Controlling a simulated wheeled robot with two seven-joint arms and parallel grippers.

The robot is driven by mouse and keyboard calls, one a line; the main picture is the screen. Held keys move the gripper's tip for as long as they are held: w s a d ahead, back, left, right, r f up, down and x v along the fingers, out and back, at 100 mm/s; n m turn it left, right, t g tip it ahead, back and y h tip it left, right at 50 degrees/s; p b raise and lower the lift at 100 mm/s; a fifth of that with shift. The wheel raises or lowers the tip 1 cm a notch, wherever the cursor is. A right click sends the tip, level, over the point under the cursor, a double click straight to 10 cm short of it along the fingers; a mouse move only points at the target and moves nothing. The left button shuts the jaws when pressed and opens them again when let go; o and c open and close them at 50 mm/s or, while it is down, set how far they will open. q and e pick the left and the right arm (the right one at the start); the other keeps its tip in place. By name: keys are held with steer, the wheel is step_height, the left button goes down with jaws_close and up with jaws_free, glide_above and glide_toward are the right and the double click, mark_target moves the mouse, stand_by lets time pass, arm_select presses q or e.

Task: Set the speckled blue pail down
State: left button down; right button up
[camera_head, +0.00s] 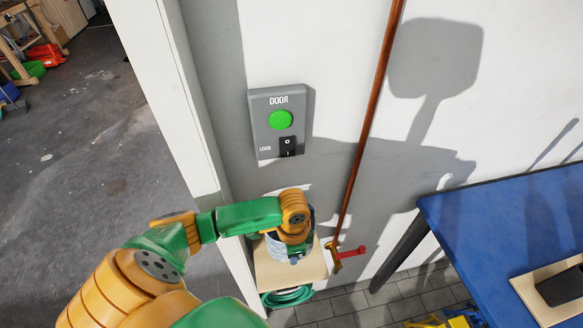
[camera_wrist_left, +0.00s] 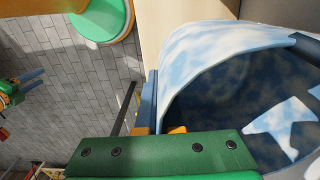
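The speckled blue pail (camera_wrist_left: 225,60) fills the right of the left wrist view, white and blue outside with a dark inside. In the head view the pail (camera_head: 276,248) is over the small wooden stand by the wall (camera_head: 265,272), partly hidden by my left gripper (camera_head: 294,252). In the left wrist view the blue fingers of my left gripper (camera_wrist_left: 151,102) are close together at the pail's near rim and look shut on it. Whether the pail's bottom touches the stand is hidden. My right gripper (camera_wrist_left: 32,82) shows small at the left wrist view's left edge, fingers apart and empty.
A copper pipe (camera_head: 370,100) runs down the wall to a tap with a red handle (camera_head: 351,252) just right of the stand. A green hose (camera_head: 287,297) lies coiled below. A blue-topped table (camera_head: 500,225) stands at right. A door control box (camera_head: 279,122) is on the wall.

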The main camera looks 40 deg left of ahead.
mark_target(293, 277)
arm_select(q)
steer(key=f, duration=0.2)
steer(key=s+f, duration=0.1)
steer(key=f, duration=0.1)
steer(key=d+f, duration=0.1)
steer(key=f, duration=0.1)
steer(key=shift+s+f+b, duration=0.2)
steer(key=shift+s+b, duration=0.05)
steer(key=shift+b, duration=0.15)
steer(key=shift+w+a+f, duration=0.1)
steer(key=shift+w+f, duration=0.05)
steer(key=shift+f, duration=0.15)
steer(key=shift+w+a, duration=0.1)
steer(key=shift+w, duration=0.1)
steer(key=c, duration=1.5)
jaws_free()
steer(key=shift+s+f, duration=0.15)
steer(key=o, duration=0.4)
arm_select(e)
steer(key=shift+s+d+f, duration=0.3)
steer(key=shift+s+f, duration=0.15)
steer(key=shift+f, duration=0.05)
steer(key=shift+r, duration=0.1)
